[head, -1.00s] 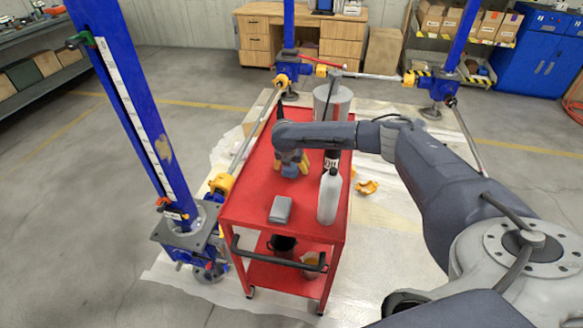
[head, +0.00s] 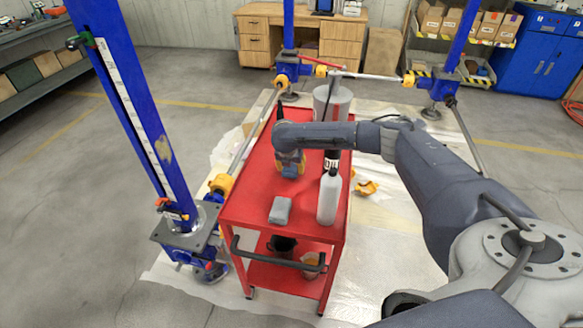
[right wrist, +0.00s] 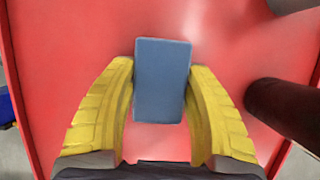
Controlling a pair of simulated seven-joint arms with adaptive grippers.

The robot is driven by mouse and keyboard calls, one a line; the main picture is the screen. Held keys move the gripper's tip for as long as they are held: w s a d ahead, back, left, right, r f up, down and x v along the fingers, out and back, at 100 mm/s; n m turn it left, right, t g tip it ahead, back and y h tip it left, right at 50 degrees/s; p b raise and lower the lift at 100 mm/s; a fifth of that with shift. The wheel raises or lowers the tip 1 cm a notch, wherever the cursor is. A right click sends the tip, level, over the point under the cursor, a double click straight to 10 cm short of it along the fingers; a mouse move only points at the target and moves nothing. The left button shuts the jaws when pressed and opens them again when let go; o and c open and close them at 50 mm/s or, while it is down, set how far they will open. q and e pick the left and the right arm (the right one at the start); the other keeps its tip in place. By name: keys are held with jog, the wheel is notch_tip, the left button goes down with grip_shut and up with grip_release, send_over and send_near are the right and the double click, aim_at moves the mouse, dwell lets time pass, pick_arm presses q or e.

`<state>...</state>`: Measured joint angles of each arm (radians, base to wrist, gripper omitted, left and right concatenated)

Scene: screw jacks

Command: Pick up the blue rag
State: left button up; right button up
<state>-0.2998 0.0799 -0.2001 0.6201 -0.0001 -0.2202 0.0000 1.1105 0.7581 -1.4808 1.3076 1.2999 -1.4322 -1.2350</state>
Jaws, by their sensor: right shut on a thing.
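The blue rag (right wrist: 162,80) is a flat, folded block over the red cart top in the right wrist view. My right gripper (right wrist: 160,85) has its yellow fingers against both long sides of the rag, shut on it. In the head view the right gripper (head: 290,165) points down over the middle of the cart, with the rag (head: 290,172) partly hidden below it. I cannot tell whether the rag touches the cart top. My left gripper is not in view.
The red cart (head: 250,200) carries a grey block (head: 280,210), a white bottle (head: 329,197) near the right edge and a dark-topped item behind it. A grey cylinder (head: 335,100) stands at the back. A blue jack post (head: 135,110) rises left of the cart.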

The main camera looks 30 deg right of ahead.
notch_tip(320, 180, up, 20)
jog(key=shift+r, duration=0.25)
jog(key=shift+c, duration=0.2)
dwell(0.4)
